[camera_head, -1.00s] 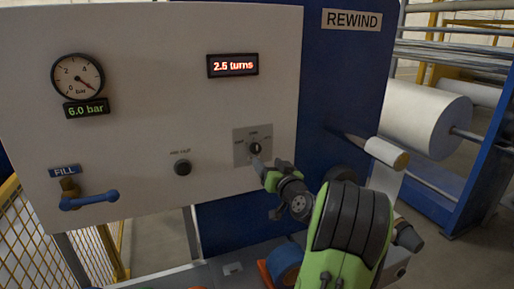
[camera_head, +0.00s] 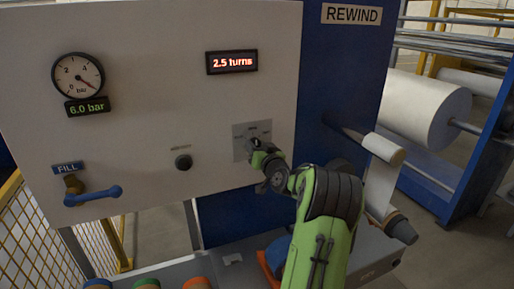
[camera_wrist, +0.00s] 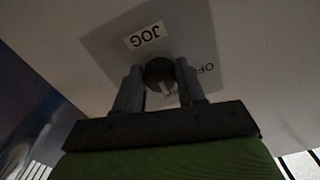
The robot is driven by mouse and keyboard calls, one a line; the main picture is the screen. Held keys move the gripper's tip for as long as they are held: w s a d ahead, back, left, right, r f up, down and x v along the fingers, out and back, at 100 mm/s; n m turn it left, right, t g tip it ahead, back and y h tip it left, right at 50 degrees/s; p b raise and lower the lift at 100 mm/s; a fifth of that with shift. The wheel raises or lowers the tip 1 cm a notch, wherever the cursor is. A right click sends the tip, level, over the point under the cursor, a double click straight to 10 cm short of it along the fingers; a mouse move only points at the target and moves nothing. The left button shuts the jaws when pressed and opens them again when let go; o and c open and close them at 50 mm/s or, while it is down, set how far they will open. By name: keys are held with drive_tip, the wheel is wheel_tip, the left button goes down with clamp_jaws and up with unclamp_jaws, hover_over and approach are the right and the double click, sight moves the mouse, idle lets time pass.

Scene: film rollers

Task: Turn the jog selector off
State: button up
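The jog selector is a dark round knob (camera_wrist: 159,72) on a grey plate (camera_wrist: 100,45). In the wrist view, a white JOG label (camera_wrist: 146,36) is above it and partly covered OFF lettering (camera_wrist: 206,69) is to its right. A pale mark on the knob points downward there, toward lettering mostly hidden by my fingers. My gripper (camera_wrist: 159,76) has its fingers apart, one on each side of the knob; I cannot tell whether they touch it. In the head view my gripper (camera_head: 256,146) covers most of the knob on the plate (camera_head: 239,146).
The white panel carries a gauge (camera_head: 78,76) above a 6.0 bar readout, a red display (camera_head: 232,62) reading 2.5 turns, a black knob (camera_head: 183,162) and a blue FILL lever (camera_head: 93,196). A paper roll on a shaft (camera_head: 383,148) juts out at right.

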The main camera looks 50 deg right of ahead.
drive_tip(key=shift+c, duration=1.1)
drive_tip(key=shift+b, duration=0.4)
drive_tip(key=shift+d+n+b, duration=0.1)
drive_tip(key=shift+n+b, duration=5.8)
drive_tip(key=shift+b, duration=2.35)
drive_tip(key=o, duration=1.1)
drive_tip(key=shift+s, duration=0.1)
drive_tip(key=shift+c, duration=0.2)
